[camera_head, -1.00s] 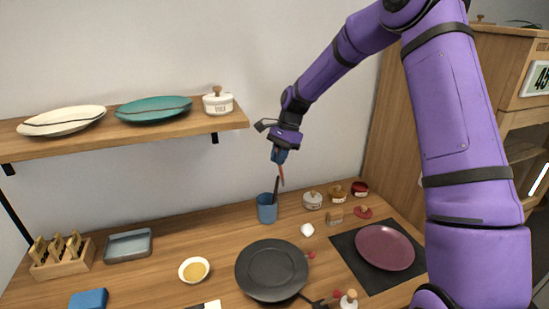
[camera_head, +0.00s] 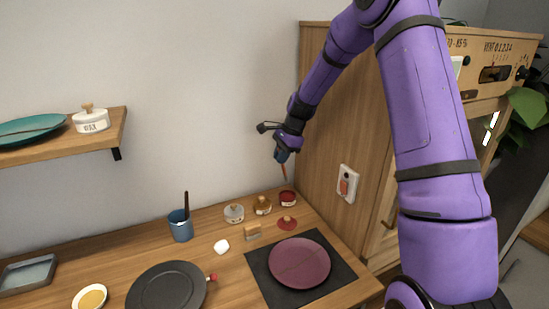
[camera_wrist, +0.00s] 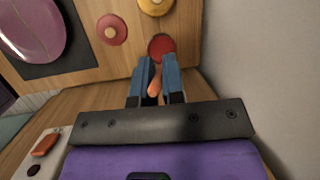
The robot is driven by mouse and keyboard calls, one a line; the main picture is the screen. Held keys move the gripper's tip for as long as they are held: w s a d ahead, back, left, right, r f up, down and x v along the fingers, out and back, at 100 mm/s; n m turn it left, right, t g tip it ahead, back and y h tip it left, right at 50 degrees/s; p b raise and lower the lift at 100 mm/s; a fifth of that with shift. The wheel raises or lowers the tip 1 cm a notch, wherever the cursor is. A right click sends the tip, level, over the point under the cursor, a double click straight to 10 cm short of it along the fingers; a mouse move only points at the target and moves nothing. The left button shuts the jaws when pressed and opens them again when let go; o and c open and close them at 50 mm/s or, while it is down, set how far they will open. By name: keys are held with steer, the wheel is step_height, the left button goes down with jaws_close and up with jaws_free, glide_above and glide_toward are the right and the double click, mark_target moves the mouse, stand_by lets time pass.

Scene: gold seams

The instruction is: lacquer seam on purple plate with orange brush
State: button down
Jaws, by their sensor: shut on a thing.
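The purple plate (camera_head: 314,278) lies on a dark mat at the front right of the bench, with a thin seam line across it. It also shows at the upper left of the wrist view (camera_wrist: 45,22). My gripper (camera_head: 282,156) is shut on the orange brush (camera_head: 284,172), which points down. In the wrist view, the orange brush (camera_wrist: 154,88) sits between the blue fingers, its tip partly hidden. The open red jar (camera_head: 288,200) stands just below the brush; in the wrist view it (camera_wrist: 161,46) lies just beyond the fingertips. Whether they touch is unclear.
A red lid (camera_head: 287,223) lies before the jar. A gold jar (camera_head: 263,206) and a white jar (camera_head: 234,213) stand to its left. A blue cup (camera_head: 181,230) holds a dark-handled tool. A wooden cabinet (camera_head: 330,120) with a red switch (camera_head: 346,186) rises close at right.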

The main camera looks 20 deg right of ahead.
steer(key=shift+d+f, duration=0.25)
steer(key=shift+f, duration=3.3)
steer(key=shift+r, duration=3.5)
